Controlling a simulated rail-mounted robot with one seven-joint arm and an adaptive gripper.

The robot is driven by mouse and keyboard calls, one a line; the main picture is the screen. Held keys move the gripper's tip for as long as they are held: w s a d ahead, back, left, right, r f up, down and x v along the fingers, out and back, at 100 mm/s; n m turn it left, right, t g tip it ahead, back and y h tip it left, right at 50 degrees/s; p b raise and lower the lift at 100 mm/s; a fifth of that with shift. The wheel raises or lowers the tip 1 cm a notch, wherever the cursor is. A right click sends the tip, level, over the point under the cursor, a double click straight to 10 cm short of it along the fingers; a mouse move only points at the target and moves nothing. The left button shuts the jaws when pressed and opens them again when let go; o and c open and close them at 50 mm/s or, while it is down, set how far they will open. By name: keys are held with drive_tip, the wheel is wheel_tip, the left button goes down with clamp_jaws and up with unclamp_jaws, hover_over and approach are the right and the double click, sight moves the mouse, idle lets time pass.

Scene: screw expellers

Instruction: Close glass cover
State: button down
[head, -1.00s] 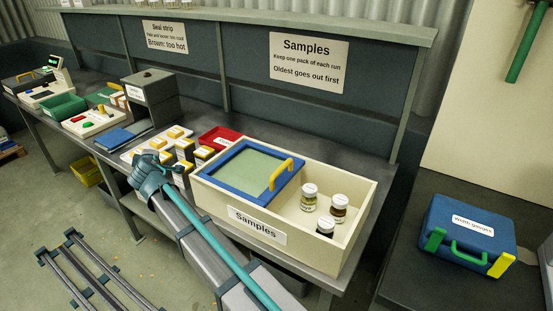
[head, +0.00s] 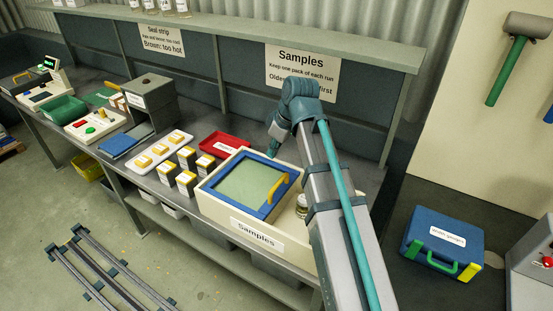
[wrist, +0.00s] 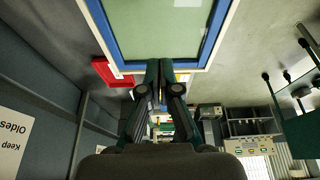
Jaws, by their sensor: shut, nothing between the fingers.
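The glass cover (head: 249,184), a pale green pane in a blue frame with a yellow handle (head: 281,188) along its right side, lies over the left part of the cream Samples box (head: 226,213). The box's right part is uncovered, with one jar (head: 301,207) in view; my arm hides much of that side. My gripper (head: 271,153) points down by the box's back edge, near the cover's back right corner; contact cannot be told. In the wrist view my gripper's fingers (wrist: 160,68) are together and empty, just below the blue frame (wrist: 160,62).
A red tray (head: 224,144) stands close behind the box's left end. Several small labelled packs (head: 186,182) and a white tray (head: 162,149) stand to the left. The back panel with the Samples sign (head: 300,68) rises behind the box.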

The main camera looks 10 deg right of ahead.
drive_tip(key=p+x, duration=0.2)
drive_tip(key=x, duration=0.7)
drive_tip(key=shift+w, duration=0.1)
drive_tip(key=shift+s+d+f+p, duration=0.5)
drive_tip(key=shift+s+d+p, duration=0.35)
drive_tip(key=shift+d+p, duration=0.1)
drive_tip(key=shift+s+d+f, duration=0.25)
drive_tip(key=shift+d, duration=0.25)
drive_tip(key=shift+s+d, duration=0.1)
